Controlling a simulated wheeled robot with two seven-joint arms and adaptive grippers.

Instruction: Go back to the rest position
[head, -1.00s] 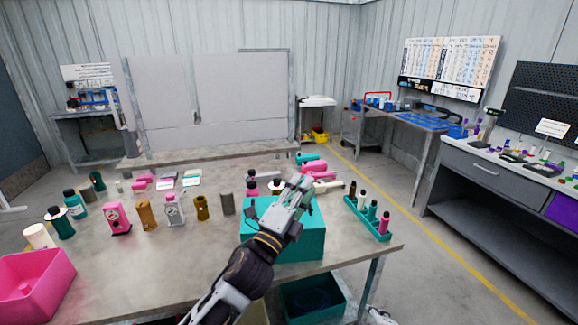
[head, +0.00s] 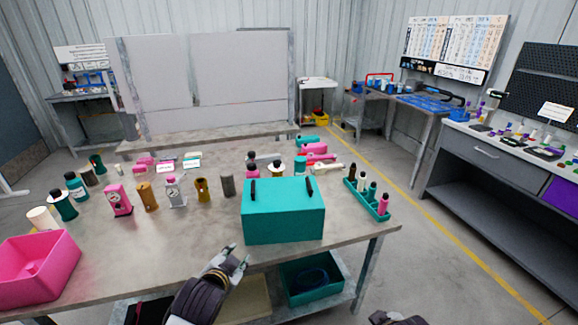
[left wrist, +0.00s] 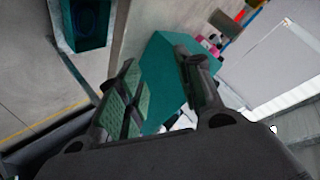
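My left gripper (head: 236,256) is just off the front edge of the table (head: 130,262), in front of and below the teal box (head: 284,222). Its fingers stand apart and nothing is between them; the left wrist view also shows the open, empty fingers (left wrist: 160,88). The teal box stands closed on the table with two dark uprights on its top, clear of the gripper. A dark piece, probably part of my right arm, shows at the bottom edge; my right gripper itself does not show.
A pink bin (head: 38,285) stands at the table's left, with several bottles and pump parts behind it. A teal rack (head: 366,198) of small bottles stands at the right. A teal crate (head: 310,284) sits on the lower shelf. Floor to the right is clear.

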